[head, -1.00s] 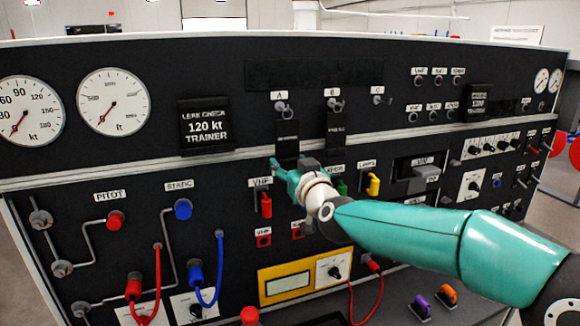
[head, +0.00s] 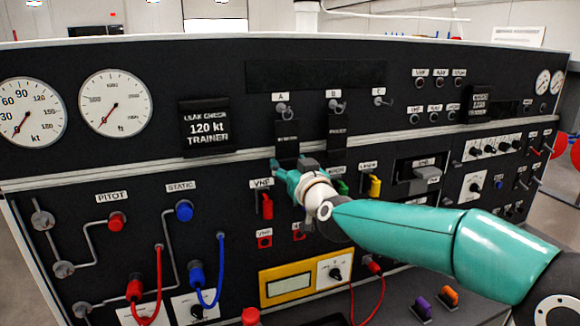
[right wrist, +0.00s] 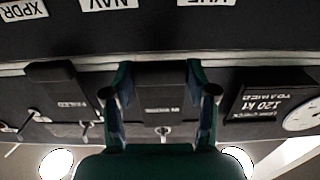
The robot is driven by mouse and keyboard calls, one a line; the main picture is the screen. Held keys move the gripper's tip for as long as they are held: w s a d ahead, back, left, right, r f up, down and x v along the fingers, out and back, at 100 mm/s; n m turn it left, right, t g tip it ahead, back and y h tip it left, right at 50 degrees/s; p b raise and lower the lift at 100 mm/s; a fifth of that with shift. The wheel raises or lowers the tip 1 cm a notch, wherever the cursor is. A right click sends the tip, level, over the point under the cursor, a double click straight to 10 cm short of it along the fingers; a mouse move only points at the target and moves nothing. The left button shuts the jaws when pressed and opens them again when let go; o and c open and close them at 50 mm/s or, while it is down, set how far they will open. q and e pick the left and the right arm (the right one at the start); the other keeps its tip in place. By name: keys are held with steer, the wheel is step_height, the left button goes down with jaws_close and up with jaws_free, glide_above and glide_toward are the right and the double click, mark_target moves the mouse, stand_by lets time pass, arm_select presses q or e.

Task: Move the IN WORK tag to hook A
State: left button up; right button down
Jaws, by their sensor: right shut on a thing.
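The black IN WORK tag (head: 287,138) is upright directly below hook A (head: 283,108) on the panel. Whether it hangs on the hook is too small to tell. My right gripper (head: 289,166) is at the tag's lower part. In the right wrist view, which is upside down, the right gripper (right wrist: 160,88) has its fingers on both sides of the IN WORK tag (right wrist: 160,82), shut on it. A small metal hook or ring (right wrist: 163,131) shows beyond the tag's top end. My left gripper is not in view.
A second black tag (head: 337,133), reading FAILED in the wrist view, hangs under hook B (head: 336,105), close to the right. Hook C (head: 381,101) is bare. The 120 kt placard (head: 207,126) is to the left. Switches and a yellow-framed meter (head: 288,287) lie below.

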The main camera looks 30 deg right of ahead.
steer(key=shift+w, duration=0.1)
steer(key=shift+c, duration=1.3)
jaws_free()
steer(key=shift+o, duration=0.8)
steer(key=v, duration=0.7)
